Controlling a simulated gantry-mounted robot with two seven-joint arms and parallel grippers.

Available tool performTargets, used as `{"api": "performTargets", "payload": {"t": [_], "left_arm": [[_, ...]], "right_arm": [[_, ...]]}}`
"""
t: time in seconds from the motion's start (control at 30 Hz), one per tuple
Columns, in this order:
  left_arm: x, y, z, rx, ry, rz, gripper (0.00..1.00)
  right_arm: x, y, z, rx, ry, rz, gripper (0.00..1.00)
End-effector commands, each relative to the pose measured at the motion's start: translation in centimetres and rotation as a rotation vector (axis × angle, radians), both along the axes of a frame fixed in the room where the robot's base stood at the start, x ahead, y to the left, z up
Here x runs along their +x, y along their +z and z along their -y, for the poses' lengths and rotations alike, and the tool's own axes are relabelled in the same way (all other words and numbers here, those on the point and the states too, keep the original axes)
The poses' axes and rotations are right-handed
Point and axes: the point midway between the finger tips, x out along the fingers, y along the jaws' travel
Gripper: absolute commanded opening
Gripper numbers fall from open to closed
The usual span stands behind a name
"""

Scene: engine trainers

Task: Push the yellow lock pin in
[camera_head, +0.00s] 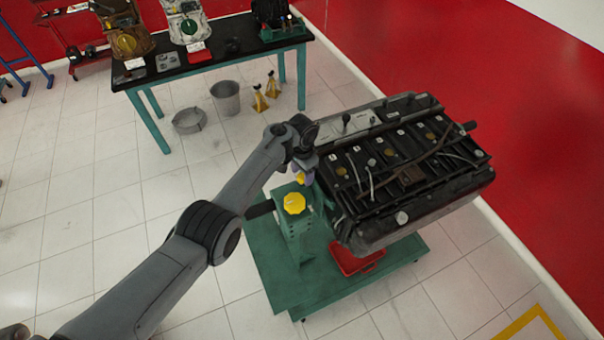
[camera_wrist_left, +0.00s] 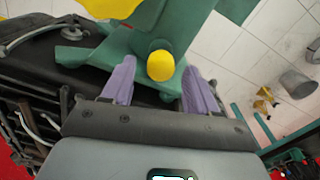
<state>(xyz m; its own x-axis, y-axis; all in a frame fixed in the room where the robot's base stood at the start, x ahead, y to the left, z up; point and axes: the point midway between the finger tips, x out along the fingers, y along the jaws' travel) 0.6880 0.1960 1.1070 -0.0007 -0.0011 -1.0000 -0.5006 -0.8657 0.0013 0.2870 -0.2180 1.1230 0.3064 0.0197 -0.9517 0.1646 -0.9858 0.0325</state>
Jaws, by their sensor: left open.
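The yellow lock pin (camera_wrist_left: 160,66) shows as a rounded yellow end on the green engine stand, between my left gripper's two purple fingers in the left wrist view. In the head view a bit of the yellow pin (camera_head: 300,178) shows just below the gripper. My left gripper (camera_head: 307,168) is open at the upper end of the green stand post (camera_head: 297,234). In the left wrist view the gripper (camera_wrist_left: 159,72) has a finger on each side of the pin, apart from it. Whether the fingertips touch the stand is unclear. My right gripper is not in view.
A workbench (camera_head: 210,52), a bucket (camera_head: 226,97) and yellow jack stands (camera_head: 272,86) stand behind.

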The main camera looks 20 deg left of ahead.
Motion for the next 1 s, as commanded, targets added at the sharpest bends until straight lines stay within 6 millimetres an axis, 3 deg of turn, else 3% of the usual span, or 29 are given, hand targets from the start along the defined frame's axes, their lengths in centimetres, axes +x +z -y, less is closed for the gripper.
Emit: {"api": "performTargets", "payload": {"t": [0.2, 0.5, 0.7, 1.0], "left_arm": [[0.1, 3.9, 0.0, -0.001, 0.0, 0.004, 0.58], [0.1, 8.1, 0.0, 0.0, 0.0, 0.002, 0.58], [0.0, 9.2, 0.0, 0.0, 0.001, 0.001, 0.58], [0.0, 9.4, -0.1, 0.001, 0.0, 0.001, 0.58]], "right_arm": [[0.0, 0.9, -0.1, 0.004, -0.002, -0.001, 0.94], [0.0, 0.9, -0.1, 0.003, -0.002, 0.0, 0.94], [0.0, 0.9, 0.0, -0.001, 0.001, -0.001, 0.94], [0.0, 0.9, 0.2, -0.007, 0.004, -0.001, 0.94]]}}
